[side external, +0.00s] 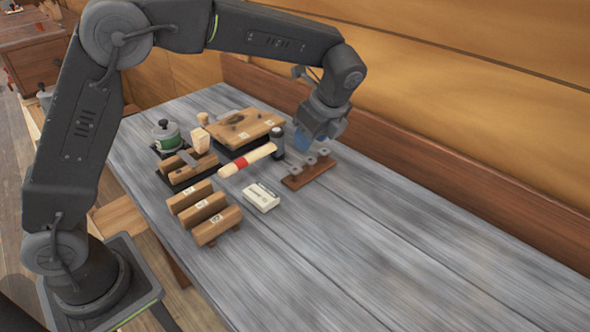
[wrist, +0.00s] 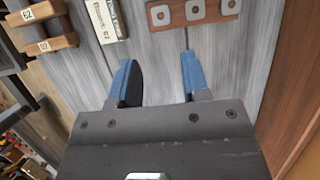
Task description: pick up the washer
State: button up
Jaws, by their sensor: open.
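Several grey washers with round holes sit in a row on a small brown wooden rack (side external: 308,178). The wrist view shows three of them: a left washer (wrist: 160,15), a middle washer (wrist: 194,10) and a right washer (wrist: 229,6). They look squarish with a dark centre. The rack (wrist: 178,24) is partly cut off by the top edge there. My gripper (wrist: 158,68) is open and empty, its blue fingers pointing towards the rack. In the side view my gripper (side external: 304,140) hangs just behind and above the rack, apart from the washers.
A white labelled box (side external: 261,197) lies left of the rack. A dark cylinder (side external: 277,140) and a mallet with a red band (side external: 247,161) are close by. Wooden blocks (side external: 204,212) stand further left. The grey table (side external: 400,240) is clear to the right.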

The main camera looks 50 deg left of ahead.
send_near(293, 168)
notch_tip(293, 168, down, 3)
jog(key=x, duration=0.2)
jog(key=a+x, duration=0.1)
jog(key=x, duration=0.2)
jog(key=shift+a+r, duration=0.1)
jog(key=shift+r, duration=0.1)
jog(key=c, duration=0.7)
jog(key=shift+r, duration=0.1)
